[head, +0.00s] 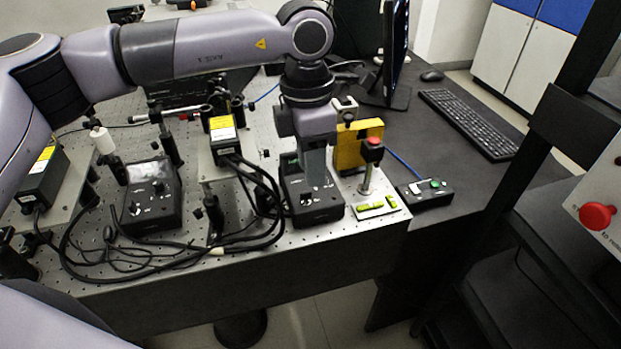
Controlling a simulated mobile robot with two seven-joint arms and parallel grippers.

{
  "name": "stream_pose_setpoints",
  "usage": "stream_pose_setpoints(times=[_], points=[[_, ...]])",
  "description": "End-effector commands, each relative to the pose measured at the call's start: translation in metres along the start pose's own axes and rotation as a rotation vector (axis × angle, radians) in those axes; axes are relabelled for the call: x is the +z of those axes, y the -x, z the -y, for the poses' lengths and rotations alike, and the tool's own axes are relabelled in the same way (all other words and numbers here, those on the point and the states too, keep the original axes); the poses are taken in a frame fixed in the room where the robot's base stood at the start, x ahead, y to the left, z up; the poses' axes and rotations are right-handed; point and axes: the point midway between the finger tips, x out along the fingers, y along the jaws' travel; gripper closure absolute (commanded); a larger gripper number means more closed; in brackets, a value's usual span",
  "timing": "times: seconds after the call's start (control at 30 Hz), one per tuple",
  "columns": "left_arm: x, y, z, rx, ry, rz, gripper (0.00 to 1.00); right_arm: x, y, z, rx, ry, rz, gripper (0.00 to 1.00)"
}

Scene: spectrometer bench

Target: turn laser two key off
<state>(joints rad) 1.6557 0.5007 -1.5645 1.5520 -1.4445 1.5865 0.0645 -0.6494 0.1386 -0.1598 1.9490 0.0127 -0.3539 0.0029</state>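Two black laser control boxes with knobs or keys on their faces sit near the front edge of the perforated optical bench (345,235). One control box (150,222) is at the left and the other control box (318,213) is at the right. I cannot read which is laser two. My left gripper (315,178) points down at the right box, its tips over or at the box's top face. The fingers hide part of that face, and I cannot tell whether they grip a key. My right gripper is out of view.
Black cables (190,255) loop between the boxes. A post with a red top (371,147), a yellow block (352,150) and a small black button box (427,192) stand right of the gripper. A keyboard (468,124) and monitor (396,50) are farther right.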

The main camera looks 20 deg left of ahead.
Motion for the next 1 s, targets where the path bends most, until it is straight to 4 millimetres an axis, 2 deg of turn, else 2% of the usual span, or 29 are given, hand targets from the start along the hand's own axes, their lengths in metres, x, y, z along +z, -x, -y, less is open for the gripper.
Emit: stream_pose_setpoints(times=[0.07,0.17,0.6,0.97,1.0], points=[[-0.005,0.008,-0.010,0.041,0.012,-0.020,0.67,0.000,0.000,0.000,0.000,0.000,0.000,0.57],[-0.009,0.006,-0.014,0.058,0.017,-0.034,0.67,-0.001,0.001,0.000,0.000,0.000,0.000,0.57],[-0.010,-0.053,-0.016,0.054,0.016,-0.032,0.67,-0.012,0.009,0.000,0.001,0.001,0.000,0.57],[-0.010,-0.062,-0.017,0.056,0.015,-0.029,0.67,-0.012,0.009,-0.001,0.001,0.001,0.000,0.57],[-0.010,-0.062,-0.017,0.056,0.015,-0.029,0.74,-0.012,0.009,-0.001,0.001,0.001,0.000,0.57]])
